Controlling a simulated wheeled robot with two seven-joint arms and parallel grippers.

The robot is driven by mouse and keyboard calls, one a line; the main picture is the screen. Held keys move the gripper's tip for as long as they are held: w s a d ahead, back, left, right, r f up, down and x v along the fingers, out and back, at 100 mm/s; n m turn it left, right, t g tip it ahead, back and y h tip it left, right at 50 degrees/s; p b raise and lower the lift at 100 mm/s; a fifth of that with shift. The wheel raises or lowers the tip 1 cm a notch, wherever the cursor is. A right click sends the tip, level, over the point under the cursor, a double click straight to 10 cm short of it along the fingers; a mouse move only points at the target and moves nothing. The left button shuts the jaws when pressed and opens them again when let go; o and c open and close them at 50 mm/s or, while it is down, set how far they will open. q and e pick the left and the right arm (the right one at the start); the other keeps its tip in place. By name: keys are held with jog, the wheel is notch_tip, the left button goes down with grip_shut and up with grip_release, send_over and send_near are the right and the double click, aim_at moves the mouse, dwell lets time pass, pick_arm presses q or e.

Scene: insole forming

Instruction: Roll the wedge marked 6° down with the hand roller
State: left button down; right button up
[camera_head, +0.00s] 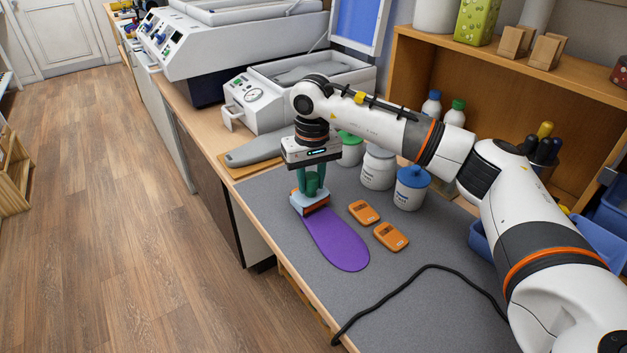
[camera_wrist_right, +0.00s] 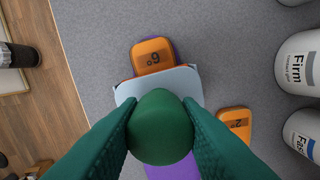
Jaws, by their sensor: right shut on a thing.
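My right gripper (camera_head: 311,184) points down over the grey mat and its green fingers are shut on the hand roller's rounded green handle (camera_wrist_right: 160,127). The roller's pale blue body (camera_head: 300,201) is low over the heel-side end of a purple insole (camera_head: 340,242). The orange wedge marked 6° (camera_wrist_right: 153,54) lies at that end of the insole. It sticks out past the roller body, which hides the rest of it. Whether the roller touches the wedge cannot be told. The roller's underside is hidden. My left gripper is not in view.
Two more orange wedges (camera_head: 363,212) (camera_head: 391,237) lie on the mat (camera_head: 425,250) to the right of the insole. Lidded jars (camera_head: 378,168) stand behind them. A black cable (camera_head: 400,288) crosses the front of the mat. A grey insole form (camera_head: 256,150) lies beyond the mat.

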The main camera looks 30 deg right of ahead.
jog(key=shift+w+a+f, duration=0.1)
jog(key=shift+w, duration=0.5)
jog(key=shift+w+r+p, duration=0.1)
jog(key=shift+r+p, duration=2.2)
jog(key=shift+r, duration=1.35)
